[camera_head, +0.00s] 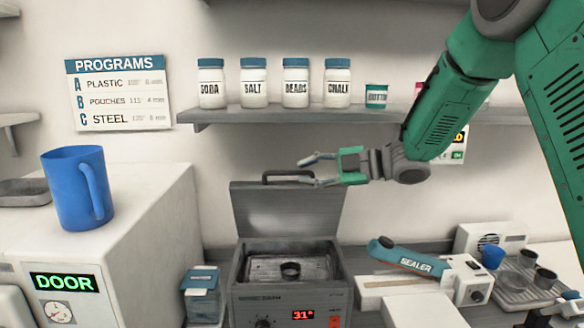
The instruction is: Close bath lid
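The bath (290,303) is a grey metal unit with a red "31°" display, at the bottom middle. Its lid (286,210) stands raised at the back of the bath, so the basin is open. A dark handle (283,174) runs along the lid's top edge.
A shelf (290,115) with labelled jars is above the gripper. A blue and white sealer (415,262) is right of the bath. A blue box (201,293) and a white machine (130,245) bearing a blue mug (76,190) are left of it.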

